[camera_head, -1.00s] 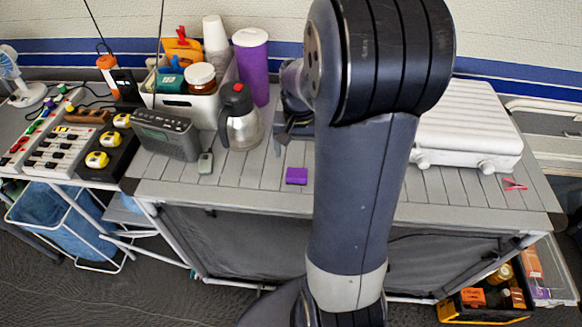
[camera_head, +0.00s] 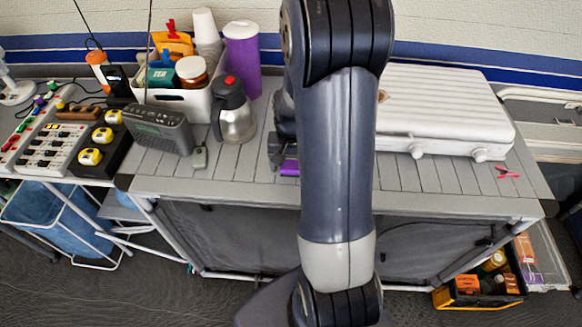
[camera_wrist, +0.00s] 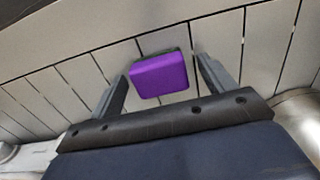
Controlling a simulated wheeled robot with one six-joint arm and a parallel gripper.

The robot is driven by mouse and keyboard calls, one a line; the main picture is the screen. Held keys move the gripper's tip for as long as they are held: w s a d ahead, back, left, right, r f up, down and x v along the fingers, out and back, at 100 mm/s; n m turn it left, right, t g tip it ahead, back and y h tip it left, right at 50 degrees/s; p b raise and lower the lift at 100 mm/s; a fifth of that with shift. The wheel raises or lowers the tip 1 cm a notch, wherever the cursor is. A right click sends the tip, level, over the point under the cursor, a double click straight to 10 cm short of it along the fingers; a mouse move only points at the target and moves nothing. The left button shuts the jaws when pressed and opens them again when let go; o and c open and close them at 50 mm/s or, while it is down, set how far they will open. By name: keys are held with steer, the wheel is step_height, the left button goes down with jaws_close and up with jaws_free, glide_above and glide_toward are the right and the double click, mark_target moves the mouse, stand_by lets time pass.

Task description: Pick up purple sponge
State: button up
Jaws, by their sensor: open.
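The purple sponge (camera_wrist: 160,75) is a small block on the slatted grey table (camera_head: 240,185). In the wrist view it lies just beyond and between the fingertips of my gripper (camera_wrist: 165,75). The two fingers are spread apart, one on each side of the sponge, and I see a gap at both sides. In the head view the sponge (camera_head: 290,168) is partly hidden by my gripper (camera_head: 280,155) and arm. I cannot tell how high the fingertips are above the table.
A white appliance (camera_head: 445,110) stands to the right. The table's front edge is close to the sponge.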

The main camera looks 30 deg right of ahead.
mark_target(291, 165)
steer(key=c, duration=1)
steer(key=shift+r, duration=0.1)
steer(key=shift+c, duration=0.2)
step_height(291, 165, up, 10)
